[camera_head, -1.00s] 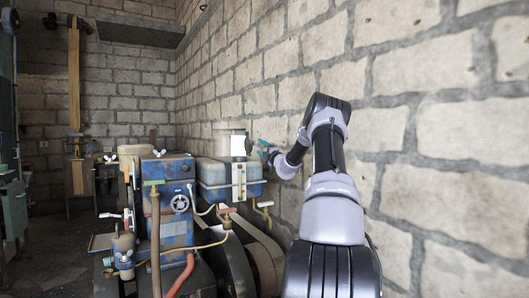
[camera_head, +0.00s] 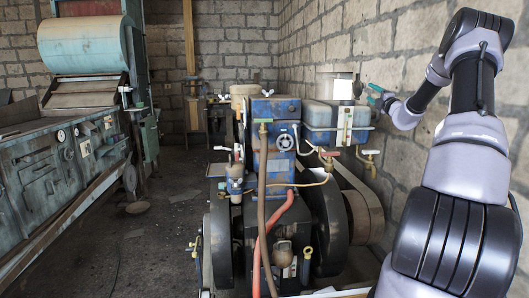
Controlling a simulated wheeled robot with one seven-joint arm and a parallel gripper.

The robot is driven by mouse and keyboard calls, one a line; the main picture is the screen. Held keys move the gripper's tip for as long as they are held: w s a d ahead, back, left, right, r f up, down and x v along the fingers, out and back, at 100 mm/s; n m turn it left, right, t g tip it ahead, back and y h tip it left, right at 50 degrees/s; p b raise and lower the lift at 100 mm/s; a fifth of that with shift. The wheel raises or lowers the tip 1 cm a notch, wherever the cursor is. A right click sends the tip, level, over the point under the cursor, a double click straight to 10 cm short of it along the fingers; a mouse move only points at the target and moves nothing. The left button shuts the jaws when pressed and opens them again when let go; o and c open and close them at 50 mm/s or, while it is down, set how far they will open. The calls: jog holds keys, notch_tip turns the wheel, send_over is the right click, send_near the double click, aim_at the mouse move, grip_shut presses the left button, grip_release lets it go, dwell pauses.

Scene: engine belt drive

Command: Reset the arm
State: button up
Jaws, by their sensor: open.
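My arm reaches up and bends back down along the right side of the head view. My gripper (camera_head: 378,93) is small and far off, with teal fingers pointing left, beside the upper right of the blue-grey tank (camera_head: 334,122). The jaws are open and I see nothing held in them. A pale container (camera_head: 343,88) on top of the tank is just left of the fingers; I cannot tell if they touch. The blue engine (camera_head: 275,125) with its round dial (camera_head: 285,142) stands left of the tank.
A large dark wheel (camera_head: 328,215) with a pale belt (camera_head: 362,205) is low beside the engine. A brick wall (camera_head: 400,40) runs close along my arm's right side. Open floor (camera_head: 150,235) lies between bench and engine.

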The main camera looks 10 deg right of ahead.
jog(key=s+a+r+n+g+y, duration=0.25)
jog(key=a+n, duration=0.25)
jog(key=a, duration=0.3)
jog(key=s+a+r+n+g+y, duration=0.1)
jog(key=s+a+n+g+y, duration=0.15)
jog(key=a+n, duration=0.35)
jog(key=s+a+r+n+g+y, duration=0.2)
jog(key=a+n+y, duration=0.15)
jog(key=a, duration=0.55)
jog(key=s+a+n+g, duration=0.5)
jog(key=s+a+n, duration=0.7)
jog(key=s, duration=0.1)
jog(key=s+a+f+n+g+h, duration=0.1)
jog(key=s+a+n+h, duration=0.1)
jog(key=s+n, duration=0.35)
jog(key=s+a+f+n+g+h, duration=0.1)
jog(key=s+n+g+h, duration=0.15)
jog(key=s, duration=0.65)
jog(key=s+d+f+n+h, duration=0.2)
jog(key=s+n, duration=0.4)
jog(key=s, duration=0.2)
jog(key=s+d+f+n+t+h, duration=0.1)
jog(key=s+d+f+n+h, duration=0.1)
jog(key=s+n, duration=0.4)
jog(key=shift+s+d+h, duration=0.3)
jog(key=shift+s+d, duration=0.35)
jog(key=shift+s, duration=0.5)
jog(key=shift+t, duration=0.25)
